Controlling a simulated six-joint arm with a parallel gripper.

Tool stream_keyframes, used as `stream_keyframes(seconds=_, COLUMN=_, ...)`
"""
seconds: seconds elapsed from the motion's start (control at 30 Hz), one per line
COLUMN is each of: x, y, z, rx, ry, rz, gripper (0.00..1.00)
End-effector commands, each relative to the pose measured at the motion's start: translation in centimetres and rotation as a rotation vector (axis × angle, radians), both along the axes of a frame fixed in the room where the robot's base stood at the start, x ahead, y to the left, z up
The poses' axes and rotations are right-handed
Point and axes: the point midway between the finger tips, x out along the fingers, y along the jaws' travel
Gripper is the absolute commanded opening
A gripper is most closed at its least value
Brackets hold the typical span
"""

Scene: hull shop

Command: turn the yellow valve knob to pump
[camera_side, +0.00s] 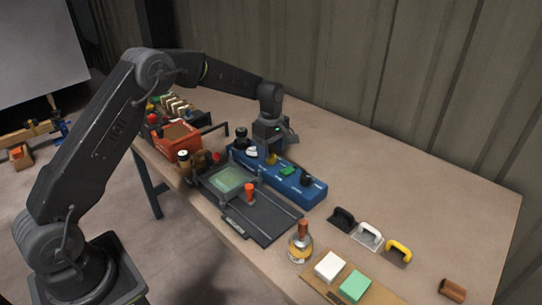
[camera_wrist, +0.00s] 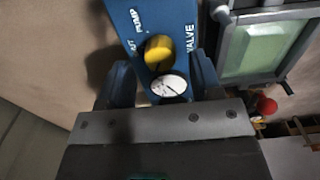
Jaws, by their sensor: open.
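The yellow valve knob (camera_wrist: 160,49) stands on the blue panel (camera_wrist: 180,15) in the wrist view, with the printed words PUMP and VALVE near it. Another label at the left is partly cut off. I cannot tell which label the knob points to. In the side view the knob (camera_side: 271,159) shows just below my gripper (camera_side: 269,150). My gripper is open. In the wrist view its two fingers (camera_wrist: 162,78) straddle the panel, with a round white dial (camera_wrist: 168,87) between them and the knob just ahead of their tips. No contact with the knob is visible.
The blue panel also carries a green button (camera_side: 287,171) and dark knobs. A black tray (camera_side: 262,222) with a green-windowed frame lies close beside it. An orange box (camera_side: 180,140) stands at the left. Handled blocks and a bottle (camera_side: 300,247) are at the right. The back right table is clear.

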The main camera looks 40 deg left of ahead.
Motion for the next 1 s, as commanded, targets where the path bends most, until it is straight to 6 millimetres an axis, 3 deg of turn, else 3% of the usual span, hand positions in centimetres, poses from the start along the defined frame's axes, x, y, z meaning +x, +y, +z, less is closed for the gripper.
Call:
stream_keyframes(seconds=0.2, x=0.0, y=0.0, z=-2.4, rx=-0.001, ry=0.0, rz=0.0, gripper=0.59)
stream_keyframes(seconds=0.57, x=0.0, y=0.0, z=-2.8, rx=0.0, ry=-0.001, rz=-0.001, gripper=0.59)
stream_keyframes(seconds=1.0, x=0.0, y=0.0, z=-2.7, rx=0.0, ry=-0.001, rz=-0.001, gripper=0.17)
